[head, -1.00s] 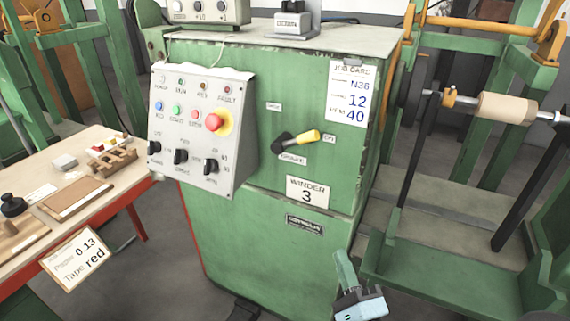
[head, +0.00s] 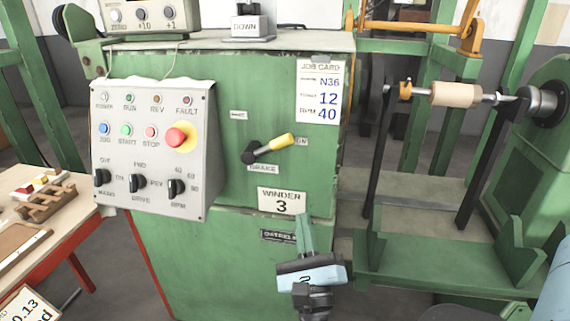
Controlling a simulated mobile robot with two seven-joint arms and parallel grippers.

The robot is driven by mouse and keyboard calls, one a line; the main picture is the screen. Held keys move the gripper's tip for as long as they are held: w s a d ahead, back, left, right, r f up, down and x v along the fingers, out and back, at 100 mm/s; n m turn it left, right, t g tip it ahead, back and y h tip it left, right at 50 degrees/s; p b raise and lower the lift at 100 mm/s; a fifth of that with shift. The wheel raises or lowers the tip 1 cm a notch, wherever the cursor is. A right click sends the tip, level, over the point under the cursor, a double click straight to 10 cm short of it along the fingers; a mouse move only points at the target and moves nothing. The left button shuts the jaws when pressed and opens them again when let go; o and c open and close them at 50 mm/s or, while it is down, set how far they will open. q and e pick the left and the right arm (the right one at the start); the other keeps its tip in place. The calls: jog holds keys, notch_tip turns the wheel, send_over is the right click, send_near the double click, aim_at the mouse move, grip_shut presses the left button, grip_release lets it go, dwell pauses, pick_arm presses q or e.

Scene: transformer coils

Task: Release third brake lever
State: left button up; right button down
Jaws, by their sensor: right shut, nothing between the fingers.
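The brake lever (head: 270,147) is on the front of the green winder cabinet (head: 240,125), whose plate reads WINDER 3 (head: 283,202). It has a black hub and a yellow grip that points right and slightly up, toward the ON label (head: 302,141). A BRAKE label (head: 263,169) sits below it. My right gripper (head: 303,228) is shut and empty. It shows below the WINDER 3 plate, in front of the lower cabinet, apart from the lever. My left gripper is not in view.
A grey control panel (head: 150,150) with a red stop button (head: 177,137) juts out left of the lever. A job card (head: 319,92) is at the upper right. A bobbin (head: 455,95) sits on a shaft at the right. A wooden bench (head: 75,220) is at the lower left.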

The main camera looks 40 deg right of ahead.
aim_at(270, 144)
jog(key=shift+r, duration=0.1)
jog(key=a+r+p+x, duration=0.2)
jog(key=p+x, duration=0.2)
jog(key=x, duration=0.8)
jog(key=shift+w+d+p, duration=0.2)
jog(key=shift+w+p, duration=0.05)
jog(key=shift+p, duration=0.05)
jog(key=shift+r, duration=0.1)
